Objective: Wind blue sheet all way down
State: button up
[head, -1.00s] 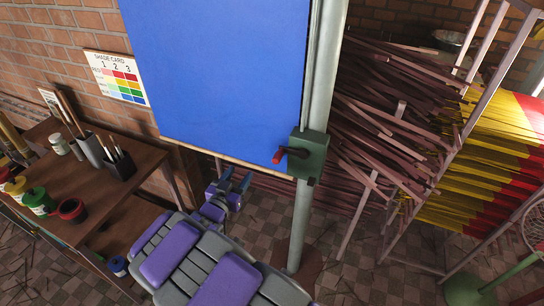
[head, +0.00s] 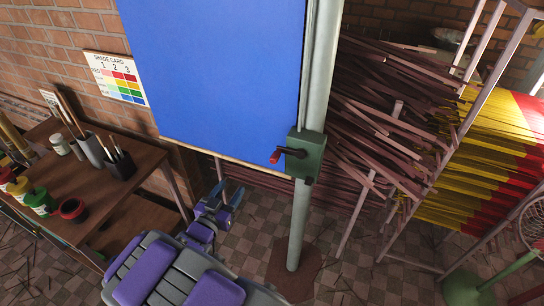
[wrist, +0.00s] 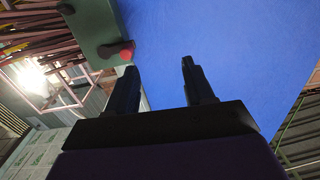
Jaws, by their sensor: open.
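The blue sheet (head: 220,75) hangs beside a grey-green post (head: 305,195), its lower edge above the floor. A green winding box (head: 307,155) is fixed to the post at the sheet's lower right corner. Its dark crank with a red knob (head: 276,156) points left. My gripper (head: 228,193) is open and empty, below the sheet and to the lower left of the crank, apart from both. In the wrist view, my gripper's two fingers (wrist: 155,80) are spread, with the red knob (wrist: 126,50) above the left finger and the blue sheet (wrist: 230,60) behind.
A wooden bench (head: 110,190) with paint pots and brush holders stands at left. A shade card (head: 115,78) is on the brick wall. Bundles of dark sticks (head: 380,120) and a rack of yellow-red sticks (head: 500,150) fill the right.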

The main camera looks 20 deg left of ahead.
jog(key=s, duration=0.5)
jog(key=shift+a+p, duration=0.3)
jog(key=shift+p, duration=0.05)
jog(key=shift+a, duration=0.2)
dwell(0.4)
jog(key=shift+d, duration=0.1)
